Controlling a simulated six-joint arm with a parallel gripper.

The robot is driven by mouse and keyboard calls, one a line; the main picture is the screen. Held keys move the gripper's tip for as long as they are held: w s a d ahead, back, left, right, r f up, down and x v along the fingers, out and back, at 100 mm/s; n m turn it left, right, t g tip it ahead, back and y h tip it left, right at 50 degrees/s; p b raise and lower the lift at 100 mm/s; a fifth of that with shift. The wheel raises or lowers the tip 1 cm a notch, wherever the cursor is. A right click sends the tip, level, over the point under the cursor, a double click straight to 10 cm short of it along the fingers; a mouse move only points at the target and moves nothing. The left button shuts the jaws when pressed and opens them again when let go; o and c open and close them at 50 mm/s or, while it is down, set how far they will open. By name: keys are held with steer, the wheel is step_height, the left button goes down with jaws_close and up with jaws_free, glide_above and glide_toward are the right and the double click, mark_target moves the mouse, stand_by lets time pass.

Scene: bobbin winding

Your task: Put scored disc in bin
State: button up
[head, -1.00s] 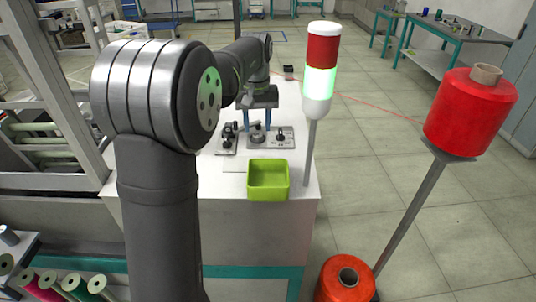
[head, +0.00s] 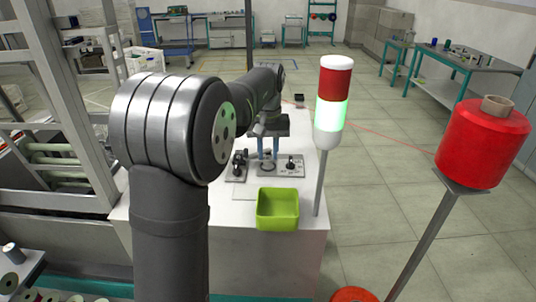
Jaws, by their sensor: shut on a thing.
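My gripper (head: 268,157) points down over the small fixtures on the white bench, with its two blue fingers straddling the middle fixture. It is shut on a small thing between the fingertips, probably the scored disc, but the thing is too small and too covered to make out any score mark. The fingertips are low, close to the grey fixture plate (head: 266,173); I cannot tell whether the held thing touches it. An open lime-green bin (head: 277,223) stands on the bench nearer the camera, just in front of the fixtures. Its visible inside looks empty.
A signal tower (head: 332,105) with red and lit green sections stands right of the bin. A dark fixture (head: 237,168) sits left of the gripper. A red yarn cone (head: 482,145) stands on a post at right. The white bench top (head: 238,211) is clear left of the bin.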

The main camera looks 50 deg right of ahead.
steer(key=shift+r, duration=1.75)
steer(key=shift+s, duration=0.15)
steer(key=s+a+r, duration=0.5)
steer(key=s+a, duration=0.7)
steer(key=s, duration=0.2)
steer(key=shift+w+f, duration=0.15)
steer(key=shift+f, duration=2.1)
steer(key=shift+f, duration=0.85)
